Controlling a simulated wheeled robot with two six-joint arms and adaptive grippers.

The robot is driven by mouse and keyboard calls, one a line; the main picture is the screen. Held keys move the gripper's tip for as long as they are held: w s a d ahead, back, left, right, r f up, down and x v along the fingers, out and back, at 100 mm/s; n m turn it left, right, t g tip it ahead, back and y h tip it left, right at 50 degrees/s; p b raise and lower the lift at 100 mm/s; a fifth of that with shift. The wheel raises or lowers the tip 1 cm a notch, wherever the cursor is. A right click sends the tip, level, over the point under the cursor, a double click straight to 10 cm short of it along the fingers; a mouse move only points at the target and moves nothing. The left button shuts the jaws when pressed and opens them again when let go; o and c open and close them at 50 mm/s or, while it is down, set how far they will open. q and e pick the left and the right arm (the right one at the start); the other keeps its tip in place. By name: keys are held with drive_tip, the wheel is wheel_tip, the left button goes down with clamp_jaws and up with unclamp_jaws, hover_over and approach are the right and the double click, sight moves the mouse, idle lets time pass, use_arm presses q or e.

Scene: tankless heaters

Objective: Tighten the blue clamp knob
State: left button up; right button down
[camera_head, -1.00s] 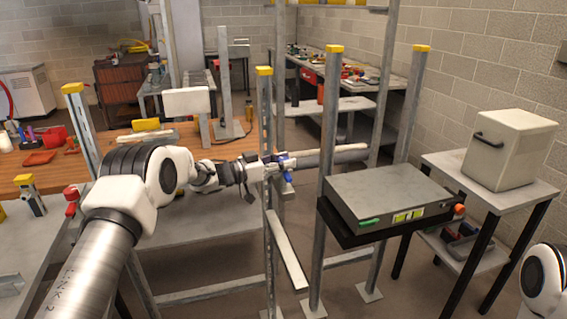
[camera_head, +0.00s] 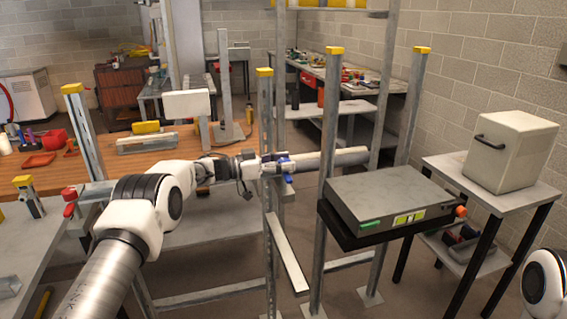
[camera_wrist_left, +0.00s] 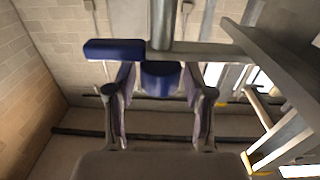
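The blue clamp knob (camera_wrist_left: 162,78) shows in the left wrist view as a short blue cylinder under a grey bar. A longer blue handle (camera_wrist_left: 115,49) sits on the bar's left. In the head view, small blue parts of the clamp (camera_head: 289,179) show at the grey post, partly hidden by my gripper. My left gripper (camera_wrist_left: 158,82) has its two fingers on either side of the knob, with a narrow gap visible at the left; contact at the right is unclear. It also shows in the head view (camera_head: 281,165). My right gripper is out of view.
A grey pipe (camera_head: 343,156) runs right from the clamp. Upright posts with yellow caps (camera_head: 334,50) stand around it. A grey box with a green label (camera_head: 388,196) lies on a black shelf at right. A wooden bench (camera_head: 45,180) is behind at left.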

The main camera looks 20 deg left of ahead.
use_arm(q)
drive_tip(key=v, duration=1.2)
